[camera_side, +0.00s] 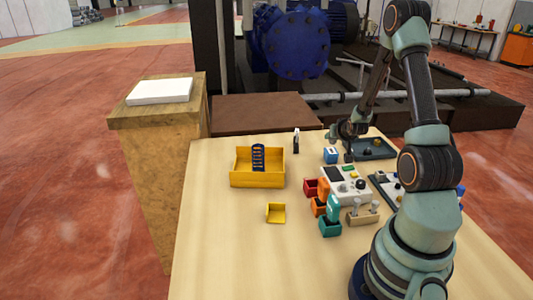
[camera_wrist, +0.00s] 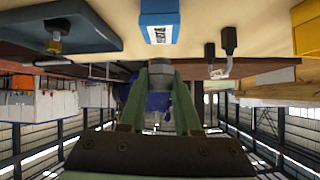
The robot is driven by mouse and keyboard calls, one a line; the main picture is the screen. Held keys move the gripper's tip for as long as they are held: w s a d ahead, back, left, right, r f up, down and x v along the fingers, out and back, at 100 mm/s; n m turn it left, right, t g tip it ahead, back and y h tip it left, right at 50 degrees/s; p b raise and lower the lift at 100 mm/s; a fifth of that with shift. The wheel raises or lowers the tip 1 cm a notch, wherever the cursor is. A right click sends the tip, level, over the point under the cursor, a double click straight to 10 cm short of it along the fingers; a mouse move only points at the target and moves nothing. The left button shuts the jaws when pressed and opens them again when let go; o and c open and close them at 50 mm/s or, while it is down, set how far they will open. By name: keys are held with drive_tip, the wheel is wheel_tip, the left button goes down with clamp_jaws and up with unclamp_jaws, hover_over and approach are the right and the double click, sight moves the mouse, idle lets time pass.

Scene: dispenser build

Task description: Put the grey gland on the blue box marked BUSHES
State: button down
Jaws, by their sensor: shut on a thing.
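The blue box (camera_side: 330,155) stands on the table near my gripper, to the left of the dark tray. It also shows at the top middle of the wrist view (camera_wrist: 159,20), with a white label whose text is too small to read. My gripper (camera_wrist: 160,84) is shut on the grey gland (camera_wrist: 161,67), which sticks out between the green fingertips. In the side view my gripper (camera_side: 347,140) is close to the blue box, above the table and a little to its right. The gland cannot be made out clearly there.
A dark tray (camera_side: 378,155) holding a small item lies right of the box. A grey control unit (camera_side: 346,186) and small red, orange and green bins (camera_side: 330,227) stand nearer. A yellow bin (camera_side: 257,180) stands left. The front left of the table is clear.

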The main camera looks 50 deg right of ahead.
drive_tip(key=shift+f, duration=1.2)
drive_tip(key=shift+f, duration=0.1)
drive_tip(key=c, duration=0.6)
unclamp_jaws()
